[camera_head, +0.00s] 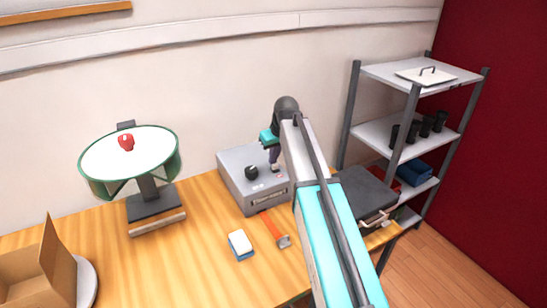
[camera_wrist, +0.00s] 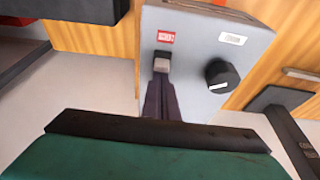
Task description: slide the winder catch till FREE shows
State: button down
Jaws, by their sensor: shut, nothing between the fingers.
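The grey machine box (camera_head: 237,163) stands on the wooden table, and its top face (camera_wrist: 195,80) fills the middle of the wrist view. A small pale catch (camera_wrist: 162,61) sits on that face, just below a red label (camera_wrist: 166,38) whose lettering I cannot read. My gripper (camera_wrist: 161,80) is shut and empty, its fingertips right at the catch's near end; I cannot tell whether they touch it. In the head view my gripper (camera_head: 274,165) points down at the box's top, and the catch is not clearly visible there.
A black knob (camera_wrist: 220,75) and a white label (camera_wrist: 232,39) are right of the catch. On the table are a round stand (camera_head: 128,165) with a red object, a blue-white block (camera_head: 240,244), an orange strap-like item (camera_head: 273,228) and an open carton (camera_head: 40,268). A shelf (camera_head: 408,75) stands right.

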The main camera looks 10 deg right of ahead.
aim_at(277, 171)
jog(key=shift+s+d, duration=0.3)
jog(key=shift+s, duration=0.65)
jog(key=shift+s+d, duration=0.3)
jog(key=shift+s, duration=0.65)
jog(key=shift+f, duration=0.1)
jog(key=shift+w, duration=0.1)
jog(key=w, duration=0.2)
jog(key=w+a, duration=0.1)
jog(key=w, duration=0.1)
jog(key=shift+w+a, duration=0.1)
jog(key=shift+a, duration=0.05)
jog(key=shift+s+r, duration=0.2)
jog(key=shift+r, duration=0.2)
jog(key=b+v, duration=0.1)
jog(key=v, duration=0.1)
jog(key=shift+s+r, duration=0.2)
jog(key=b+v, duration=0.1)
jog(key=v, duration=0.6)
jog(key=shift+b, duration=0.4)
